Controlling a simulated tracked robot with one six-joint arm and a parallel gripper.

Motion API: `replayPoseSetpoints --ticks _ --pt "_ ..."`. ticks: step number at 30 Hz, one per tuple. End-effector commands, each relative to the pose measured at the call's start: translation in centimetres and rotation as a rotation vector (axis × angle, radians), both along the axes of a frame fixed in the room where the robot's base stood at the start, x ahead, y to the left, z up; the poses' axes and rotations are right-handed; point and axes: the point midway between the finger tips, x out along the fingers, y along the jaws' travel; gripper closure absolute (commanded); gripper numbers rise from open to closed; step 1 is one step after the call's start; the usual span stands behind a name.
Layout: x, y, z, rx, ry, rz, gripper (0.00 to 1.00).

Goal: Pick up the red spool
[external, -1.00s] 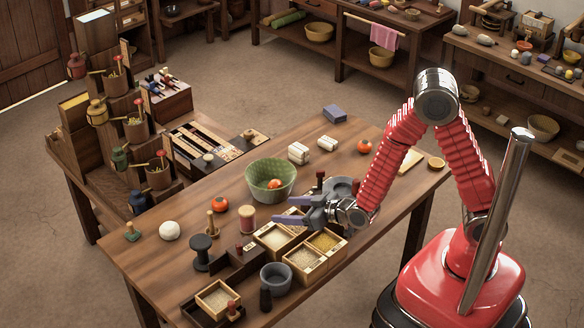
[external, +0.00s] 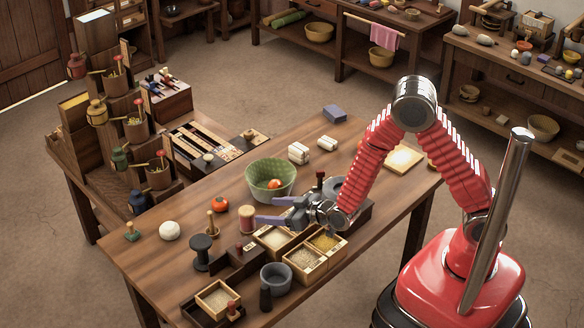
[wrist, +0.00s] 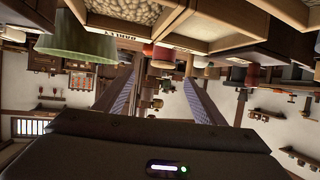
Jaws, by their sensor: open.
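The red spool (external: 247,219), a reddish thread winding with pale wooden ends, stands upright on the table left of the divided wooden boxes. My gripper (external: 264,210) is open and empty, its bluish fingers pointing left at the spool. The spool is just off the lower fingertip in the external view; I cannot tell if they touch. In the wrist view, which is upside down, my gripper (wrist: 158,85) shows its two fingers apart. A red, wood-ended piece there, likely the spool (wrist: 163,56), shows between and beyond the fingertips.
A green bowl (external: 284,185) holding a red-orange item stands just behind my gripper. Boxes of grain (external: 304,259) lie in front, with a grey pot (external: 276,278). A wooden peg (external: 211,226), dark spool (external: 202,252) and tomato (external: 221,205) stand left of the spool.

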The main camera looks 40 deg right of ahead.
Motion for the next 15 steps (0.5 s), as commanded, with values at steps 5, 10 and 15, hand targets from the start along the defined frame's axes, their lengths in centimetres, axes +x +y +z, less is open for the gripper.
replayPoseSetpoints --ticks 5,10,15 --pt "1.8 0.5 -0.8 0.000 0.000 -0.001 0.36" --pt "2.2 0.6 -1.0 0.000 0.000 0.000 0.36" --pt "2.2 0.6 -0.9 0.000 0.000 0.000 0.36"
